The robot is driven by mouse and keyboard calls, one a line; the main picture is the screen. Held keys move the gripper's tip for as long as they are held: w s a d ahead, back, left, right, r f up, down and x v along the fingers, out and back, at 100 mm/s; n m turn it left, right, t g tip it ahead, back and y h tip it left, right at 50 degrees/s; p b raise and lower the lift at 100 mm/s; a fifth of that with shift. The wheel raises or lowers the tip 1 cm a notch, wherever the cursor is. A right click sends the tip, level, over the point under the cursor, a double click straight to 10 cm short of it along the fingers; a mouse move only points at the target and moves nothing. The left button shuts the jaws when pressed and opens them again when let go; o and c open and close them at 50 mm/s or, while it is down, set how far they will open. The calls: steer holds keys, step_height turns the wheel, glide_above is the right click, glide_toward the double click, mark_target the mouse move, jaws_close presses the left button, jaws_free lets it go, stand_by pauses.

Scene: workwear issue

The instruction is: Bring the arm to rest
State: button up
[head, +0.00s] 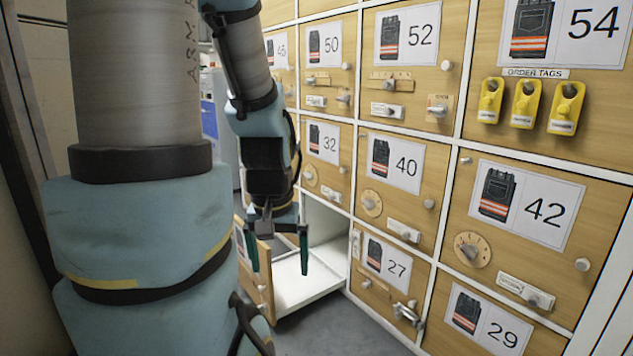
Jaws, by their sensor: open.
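My gripper (279,256) hangs at the end of my arm, left of the picture's middle, pointing down. Its two dark green fingers are apart with nothing between them. Behind it is an open locker compartment (322,232) with a white inside and a white floor that looks empty in the part I see. Its wooden door (262,283) stands swung open at the left, partly hidden by my gripper and arm. I cannot tell whether a finger touches the door.
Closed wooden lockers with numbered pictures fill the right, among them 40 (394,161), 42 (527,204) and 27 (387,262). Knobs, dials and latches stick out from them. Yellow order tags (526,103) hang at upper right. Grey floor (330,325) shows below.

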step_height(320, 180, up, 38)
steer(key=p, duration=3.6)
steer(key=shift+w+f, duration=0.2)
steer(key=shift+w, duration=0.05)
steer(key=shift+c, duration=0.3)
